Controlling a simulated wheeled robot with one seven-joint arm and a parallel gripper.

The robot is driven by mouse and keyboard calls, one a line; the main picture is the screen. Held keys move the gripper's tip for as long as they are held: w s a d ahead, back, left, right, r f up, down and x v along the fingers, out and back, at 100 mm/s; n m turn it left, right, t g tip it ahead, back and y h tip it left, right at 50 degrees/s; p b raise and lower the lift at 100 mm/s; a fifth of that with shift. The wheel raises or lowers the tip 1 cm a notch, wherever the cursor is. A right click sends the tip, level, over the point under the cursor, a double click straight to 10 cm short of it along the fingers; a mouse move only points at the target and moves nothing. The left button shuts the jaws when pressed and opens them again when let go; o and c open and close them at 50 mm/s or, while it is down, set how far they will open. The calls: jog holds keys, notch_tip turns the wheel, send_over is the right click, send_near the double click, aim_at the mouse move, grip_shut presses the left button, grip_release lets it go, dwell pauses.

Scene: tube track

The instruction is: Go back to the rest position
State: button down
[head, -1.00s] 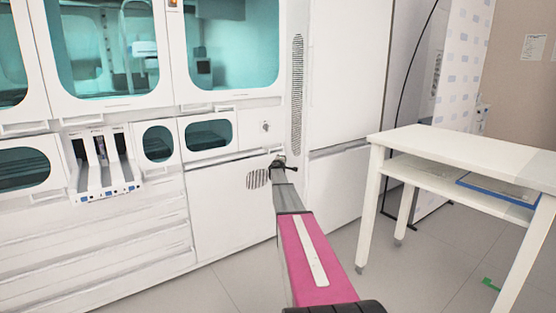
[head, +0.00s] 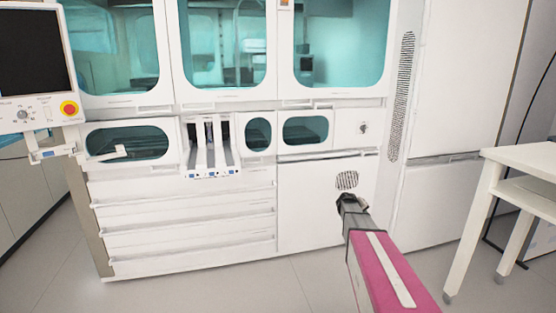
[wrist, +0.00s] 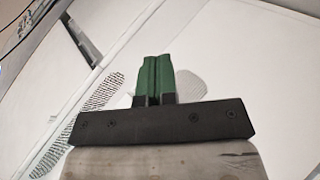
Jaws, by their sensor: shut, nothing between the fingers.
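My gripper (wrist: 157,60) shows in the wrist view as two green fingers pressed together, shut and empty. In the head view, my gripper (head: 350,200) is a small dark shape at the far end of my pink and grey arm. It appears in front of the lower white panel of the large machine (head: 310,205), just below a round vent grille (head: 347,180). I cannot tell how far it is from the panel. The tube track (head: 208,150) with its narrow upright lanes sits in the machine's front, left of the arm and apart from it.
A control screen (head: 30,55) with a red button (head: 69,109) stands at the left. A white table (head: 525,165) stands at the right edge, partly cut off. The grey floor (head: 235,290) in front of the machine is clear.

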jog(key=s+a+f+g+y, duration=0.1)
jog(key=s+a+g+y, duration=0.1)
jog(key=s+a, duration=0.5)
jog(key=s+a+f+m+g+y, duration=0.1)
jog(key=s+a+y, duration=0.3)
jog(key=s, duration=1.2)
jog(key=s+a+f+g+y, duration=0.2)
jog(key=s+a+g+y, duration=0.1)
jog(key=s+a, duration=0.9)
jog(key=shift+s+f+m, duration=0.15)
jog(key=shift+f+m, duration=0.15)
